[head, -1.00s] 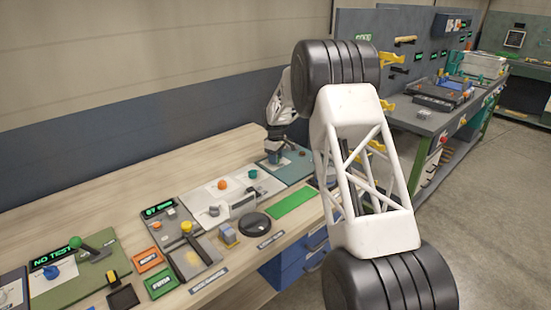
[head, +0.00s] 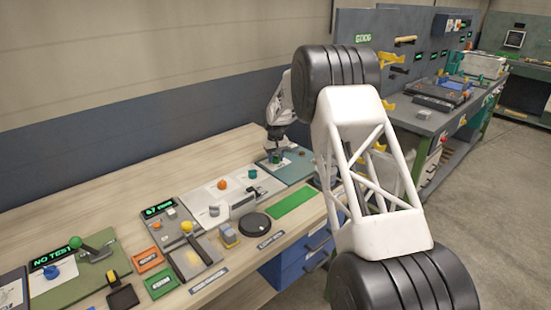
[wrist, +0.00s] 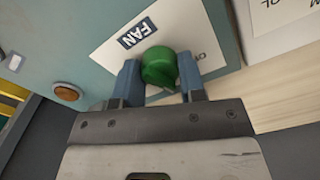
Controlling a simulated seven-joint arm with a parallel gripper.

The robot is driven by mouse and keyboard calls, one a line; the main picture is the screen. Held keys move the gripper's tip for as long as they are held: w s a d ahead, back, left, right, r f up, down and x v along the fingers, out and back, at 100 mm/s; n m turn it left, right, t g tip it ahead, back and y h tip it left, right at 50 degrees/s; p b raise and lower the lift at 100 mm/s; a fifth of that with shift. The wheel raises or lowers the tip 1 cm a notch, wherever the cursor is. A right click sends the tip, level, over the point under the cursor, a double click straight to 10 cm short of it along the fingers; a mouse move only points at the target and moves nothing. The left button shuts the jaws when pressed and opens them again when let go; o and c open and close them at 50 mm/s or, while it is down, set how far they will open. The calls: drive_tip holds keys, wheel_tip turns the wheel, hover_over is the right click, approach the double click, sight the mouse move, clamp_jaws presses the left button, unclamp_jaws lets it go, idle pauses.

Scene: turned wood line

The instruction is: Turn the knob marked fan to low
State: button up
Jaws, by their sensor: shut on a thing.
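The fan knob (wrist: 159,66) is a round green knob on a white plate beside a label reading FAN (wrist: 137,32). The plate sits on a teal panel (wrist: 75,45), which also shows in the head view (head: 296,172). My gripper (wrist: 158,78) is shut on the knob, with a blue finger on each side of it. In the head view my gripper (head: 276,157) is down at this panel at the far end of the bench. Most of the position lettering around the knob is hidden by the fingers and knob, so its setting cannot be read.
An orange-brown button (wrist: 68,93) sits on the same panel. Near it on the bench are a white panel with an orange knob (head: 222,184) and a teal knob (head: 252,173), a black round dial (head: 254,222) and a green mat (head: 293,203). A blue drawer unit (head: 300,262) is below.

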drive_tip(key=shift+m, duration=1.3)
drive_tip(key=o, duration=0.9)
drive_tip(key=shift+r, duration=3.95)
